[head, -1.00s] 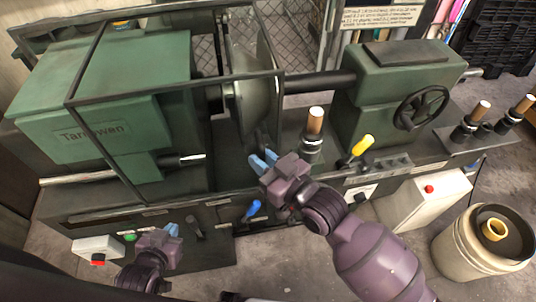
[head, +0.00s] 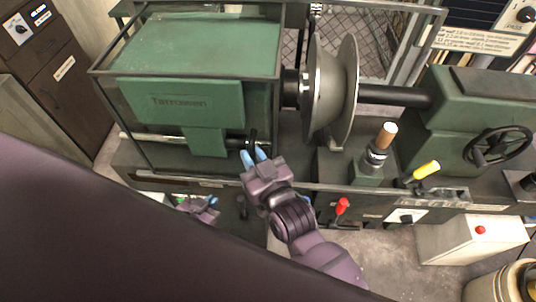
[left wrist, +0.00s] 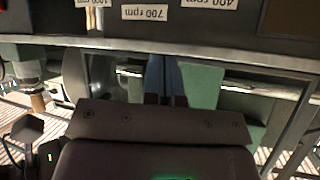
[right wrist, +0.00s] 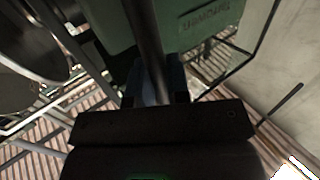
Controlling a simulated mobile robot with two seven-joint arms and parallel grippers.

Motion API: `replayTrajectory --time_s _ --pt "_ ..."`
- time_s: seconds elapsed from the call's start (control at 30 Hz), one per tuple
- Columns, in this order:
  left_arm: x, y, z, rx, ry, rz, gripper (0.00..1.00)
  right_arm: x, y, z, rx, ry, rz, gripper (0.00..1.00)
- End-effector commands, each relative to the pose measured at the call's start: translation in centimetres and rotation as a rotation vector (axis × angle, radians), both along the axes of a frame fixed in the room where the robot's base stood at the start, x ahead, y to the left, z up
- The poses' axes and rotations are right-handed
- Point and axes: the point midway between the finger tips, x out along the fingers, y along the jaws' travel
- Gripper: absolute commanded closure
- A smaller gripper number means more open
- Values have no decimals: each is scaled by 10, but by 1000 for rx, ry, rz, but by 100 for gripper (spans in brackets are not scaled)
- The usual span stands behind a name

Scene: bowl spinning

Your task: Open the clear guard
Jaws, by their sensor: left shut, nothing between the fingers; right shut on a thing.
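The clear guard (head: 185,77) is a see-through panel box with a dark frame. In the head view it sits over the green headstock (head: 215,45), to the left of the metal disc (head: 330,90), which stands uncovered. My right gripper (head: 254,158) is shut on the guard's dark upright handle (head: 252,138). The handle also runs between the blue fingertips in the right wrist view (right wrist: 148,45). My left gripper (head: 205,205) is low at the lathe's front, partly hidden behind my dark purple arm. Its fingers are together and empty in the left wrist view (left wrist: 162,75).
A wood-topped tool post (head: 384,140), a yellow-handled lever (head: 425,170) and a red-knobbed lever (head: 342,206) stand right of my right gripper. The tailstock with its handwheel (head: 500,145) is further right. A dark cabinet (head: 50,75) stands at the left.

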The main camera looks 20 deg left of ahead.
Motion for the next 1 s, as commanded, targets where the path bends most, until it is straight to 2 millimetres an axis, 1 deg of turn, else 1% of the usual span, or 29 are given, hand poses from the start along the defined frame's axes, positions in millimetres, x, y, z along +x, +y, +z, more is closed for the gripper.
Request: replayTrajectory --time_s 0.1,0.4,0.43,0.57,0.6,0.87,1.0 --pt "0 0 0 0 0 0 100 -2 3 -1 -2 3 1 100" --pt "2 -1 1 -1 -3 -1 100 -2 3 -2 -2 2 1 100" --pt "2 -1 1 -1 -3 -1 100 -2 3 -2 -2 2 0 82" --pt "2 -1 1 -1 -3 -1 100 -1 3 -1 -2 1 0 62" --pt "2 -1 1 -1 -3 -1 100 -1 3 -1 -2 1 0 59" --pt "2 0 1 -1 -3 -1 100 -1 2 -1 -1 1 0 59" --pt "2 0 0 -1 -3 -1 100 -7 -5 -1 -1 0 -1 59"
